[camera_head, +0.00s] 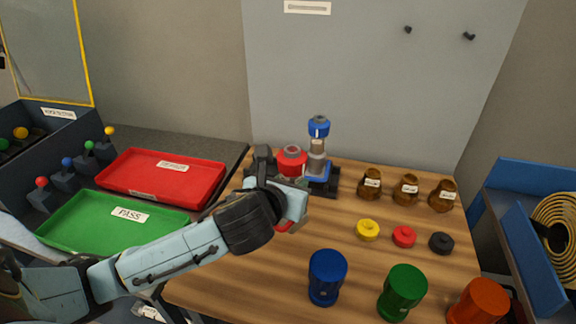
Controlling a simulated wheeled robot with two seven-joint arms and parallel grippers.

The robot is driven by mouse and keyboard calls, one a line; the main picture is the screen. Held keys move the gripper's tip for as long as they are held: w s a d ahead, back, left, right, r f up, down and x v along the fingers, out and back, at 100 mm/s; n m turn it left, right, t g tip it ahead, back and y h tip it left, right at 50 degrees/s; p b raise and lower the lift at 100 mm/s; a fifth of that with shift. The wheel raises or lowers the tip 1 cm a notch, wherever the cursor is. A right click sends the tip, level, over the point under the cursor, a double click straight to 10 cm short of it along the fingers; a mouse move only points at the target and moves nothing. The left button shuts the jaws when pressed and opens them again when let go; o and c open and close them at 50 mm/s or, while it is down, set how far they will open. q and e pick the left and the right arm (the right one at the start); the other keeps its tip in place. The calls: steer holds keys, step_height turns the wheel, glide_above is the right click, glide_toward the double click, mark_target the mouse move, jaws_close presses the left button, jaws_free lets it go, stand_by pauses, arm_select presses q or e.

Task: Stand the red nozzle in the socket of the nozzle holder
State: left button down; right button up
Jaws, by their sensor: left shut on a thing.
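The red nozzle (291,160) has a grey tip and shows upright at the far end of my left gripper (279,172). The gripper is shut on it; its fingers and wrist hide the lower part. Just right of it, at the back of the wooden table, is a dark base (334,181), which looks like the nozzle holder. A blue-topped grey piece (318,128) with a blue lower collar stands upright there. The socket is hidden, and I cannot tell whether the red nozzle touches the holder. My right gripper is out of view.
Several brown bottles (406,189) stand at the back right. Yellow (368,230), red (404,236) and black (441,243) caps lie before them. Blue (325,277), green (402,292) and orange (477,303) cups line the front. Red (205,189) and green (165,223) trays are left.

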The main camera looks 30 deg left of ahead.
arm_select(q)
steer(key=w+a+r+n+g+y+b, duration=0.1)
steer(key=w+a+r+n+y, duration=0.2)
steer(key=w+a, duration=0.55)
steer(key=w+a+r+n+g+y, duration=0.1)
steer(key=w+a+r+n+y, duration=0.25)
steer(key=w+a, duration=0.5)
step_height(320, 180, down, 10)
steer(key=b, duration=0.2)
steer(key=shift+w+d+f, duration=0.15)
steer(key=shift+w, duration=0.3)
steer(key=shift+f, duration=0.15)
steer(key=c, duration=1.1)
jaws_free()
steer(key=shift+f+g, duration=0.15)
steer(key=shift+g, duration=0.15)
steer(key=shift+o, duration=0.2)
steer(key=p+v, duration=0.2)
steer(key=v, duration=1)
